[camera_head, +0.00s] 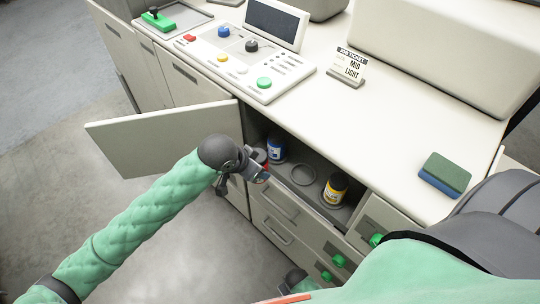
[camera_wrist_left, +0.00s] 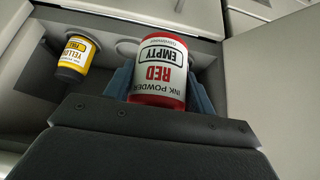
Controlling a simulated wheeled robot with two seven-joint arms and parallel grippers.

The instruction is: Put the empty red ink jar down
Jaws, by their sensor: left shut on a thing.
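The red ink jar (camera_wrist_left: 160,75), with a white label reading RED and EMPTY, is between the blue fingers of my left gripper (camera_wrist_left: 158,88) in the left wrist view. In the head view my left gripper (camera_head: 260,175) is at the open cabinet, and it mostly hides the red jar (camera_head: 261,156). The jar is at the left of the shelf (camera_head: 317,192); whether its base touches the shelf cannot be told. My right gripper is not clearly in view.
A blue-labelled jar (camera_head: 277,150) stands just behind the red jar. A yellow jar (camera_head: 334,190) stands further right, with an empty round recess (camera_head: 303,175) between them. The open cabinet door (camera_head: 165,138) is left of my left gripper. Drawers (camera_head: 280,205) are below.

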